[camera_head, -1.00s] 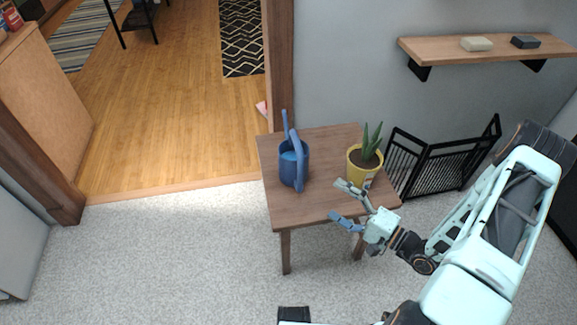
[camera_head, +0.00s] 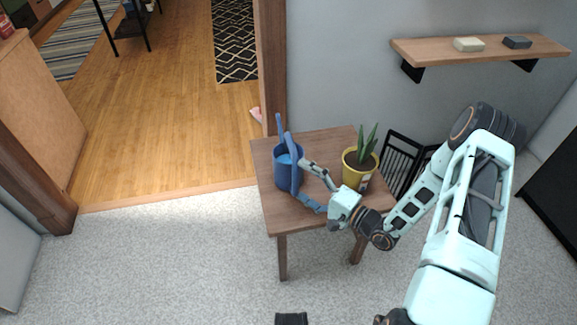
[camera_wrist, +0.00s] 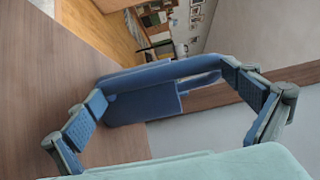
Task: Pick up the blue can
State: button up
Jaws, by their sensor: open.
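The blue can is a watering can (camera_head: 285,172) with a tall handle and a spout, standing upright on a small brown wooden table (camera_head: 290,215). My gripper (camera_head: 308,183) is open, just to the right of the can, with its fingers pointing left toward the handle. In the wrist view the blue can (camera_wrist: 145,95) lies ahead between the spread fingers of my gripper (camera_wrist: 175,110). I cannot tell whether a finger touches it.
A yellow pot with a green plant (camera_head: 360,165) stands on the table to the right, close to my arm. A wooden wall shelf (camera_head: 480,52) holds two small blocks. A black metal screen (camera_head: 400,160) stands behind the table. The carpet to the left is clear.

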jog(key=shift+r, duration=0.1)
jog(key=c, duration=1)
jog(key=shift+o, duration=0.2)
jog(key=shift+r, duration=0.1)
jog(key=s+d+r+p, duration=0.4)
jog(key=s+d+r, duration=0.3)
jog(key=s+r, duration=0.4)
jog(key=shift+s+d+r, duration=0.3)
jog(key=shift+s+r, duration=0.1)
jog(key=shift+r, duration=0.5)
jog(key=shift+f, duration=0.1)
